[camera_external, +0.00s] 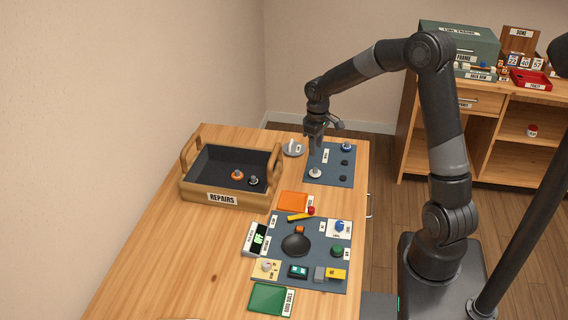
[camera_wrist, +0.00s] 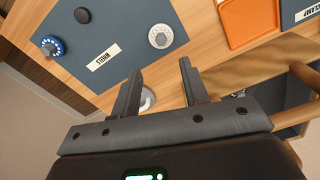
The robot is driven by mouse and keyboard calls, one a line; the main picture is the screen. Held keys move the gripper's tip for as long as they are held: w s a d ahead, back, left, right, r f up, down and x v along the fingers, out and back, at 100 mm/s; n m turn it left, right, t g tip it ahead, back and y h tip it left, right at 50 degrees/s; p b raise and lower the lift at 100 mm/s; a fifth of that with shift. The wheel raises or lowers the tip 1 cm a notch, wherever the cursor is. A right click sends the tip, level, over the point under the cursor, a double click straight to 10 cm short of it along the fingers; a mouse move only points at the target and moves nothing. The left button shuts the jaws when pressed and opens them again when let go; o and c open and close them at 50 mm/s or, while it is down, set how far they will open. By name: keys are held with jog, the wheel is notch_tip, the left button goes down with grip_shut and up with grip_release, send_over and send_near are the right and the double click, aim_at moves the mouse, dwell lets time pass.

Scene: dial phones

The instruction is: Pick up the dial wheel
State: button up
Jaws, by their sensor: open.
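A pale round dial wheel (camera_external: 315,172) sits on the near left part of a dark blue mat. It shows in the wrist view (camera_wrist: 160,36) as a grey-white disc with small marks, just beyond my fingertips. A blue-and-white dial wheel (camera_external: 346,146) sits at the mat's far right corner and also shows in the wrist view (camera_wrist: 52,46). Which one the task means, I cannot tell. My gripper (camera_wrist: 160,68) is open and empty, pointing down above the table near the mat's far left edge. A small white dish (camera_external: 293,149) shows partly between the fingers, one finger covering some of it.
The blue mat (camera_external: 324,180) also holds dark round pieces and a white label. A wooden REPAIRS box (camera_external: 222,198) with tall handles stands left, holding two small parts. An orange tray (camera_external: 292,201) and a second crowded mat (camera_external: 318,284) lie nearer. Bare wood is free at front left.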

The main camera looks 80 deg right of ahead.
aim_at(315, 168)
notch_tip(315, 168, down, 9)
jog(key=shift+s+a+f, duration=0.1)
jog(key=shift+a, duration=0.05)
dwell(0.4)
jog(key=shift+c, duration=0.2)
grip_shut()
